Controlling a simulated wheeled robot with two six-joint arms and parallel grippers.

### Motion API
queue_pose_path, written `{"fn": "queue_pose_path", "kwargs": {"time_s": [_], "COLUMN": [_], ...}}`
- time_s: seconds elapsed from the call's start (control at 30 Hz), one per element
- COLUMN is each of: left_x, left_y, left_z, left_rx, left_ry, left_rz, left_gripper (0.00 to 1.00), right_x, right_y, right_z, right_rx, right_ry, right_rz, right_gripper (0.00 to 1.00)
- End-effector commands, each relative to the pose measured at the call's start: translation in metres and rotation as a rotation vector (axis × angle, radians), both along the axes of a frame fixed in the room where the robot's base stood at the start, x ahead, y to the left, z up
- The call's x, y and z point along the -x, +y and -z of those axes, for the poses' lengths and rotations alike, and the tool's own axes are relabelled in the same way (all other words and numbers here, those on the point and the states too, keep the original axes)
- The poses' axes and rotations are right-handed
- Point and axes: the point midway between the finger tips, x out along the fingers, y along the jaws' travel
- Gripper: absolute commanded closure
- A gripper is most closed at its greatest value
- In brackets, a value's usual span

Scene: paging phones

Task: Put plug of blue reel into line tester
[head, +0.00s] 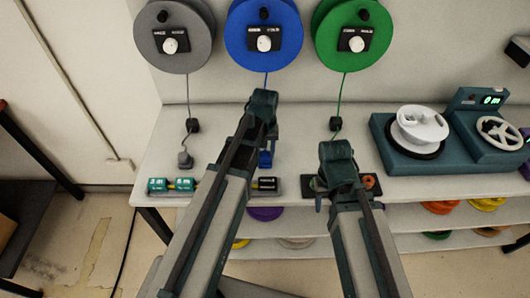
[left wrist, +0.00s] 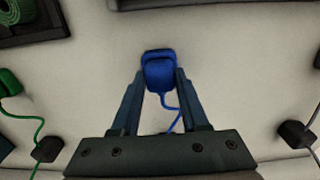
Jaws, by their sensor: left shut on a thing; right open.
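The blue reel (head: 240,28) hangs on the back wall between a grey and a green reel, and its cord runs down behind my left gripper. My left gripper (head: 267,152) is shut on the blue plug (head: 265,160). In the left wrist view the blue plug (left wrist: 159,72) sits between the fingertips (left wrist: 160,85), its cord trailing back. A dark panel (head: 310,184) with coloured round parts lies near the table's front edge, partly hidden by my right gripper (head: 337,166); I cannot tell whether it is the line tester. My right gripper is open above it, its fingertips mostly hidden.
The grey plug (head: 185,160) lies on the table at left. A tray with teal-and-yellow pieces (head: 172,185) lies along the front edge. A teal machine (head: 400,160) with a white spool, handwheel and lit display stands at right. The green plug (left wrist: 10,86) shows in the wrist view.

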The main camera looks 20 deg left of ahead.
Motion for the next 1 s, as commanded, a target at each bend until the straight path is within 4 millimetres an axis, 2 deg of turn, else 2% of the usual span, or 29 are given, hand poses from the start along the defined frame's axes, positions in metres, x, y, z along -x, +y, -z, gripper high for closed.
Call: {"fn": "queue_pose_path", "kwargs": {"time_s": [0.27,1.0], "left_x": [0.000,0.000], "left_y": [0.000,0.000], "left_z": [-0.004,-0.060], "left_rx": [0.000,0.000], "left_ry": [0.000,0.000], "left_rz": [0.000,0.000], "left_gripper": [0.96,0.96], "right_x": [0.000,0.000], "right_y": [0.000,0.000], "right_z": [-0.004,-0.060], "right_rx": [0.000,0.000], "right_ry": [0.000,0.000], "right_rz": [0.000,0.000], "right_gripper": [0.50,0.50]}}
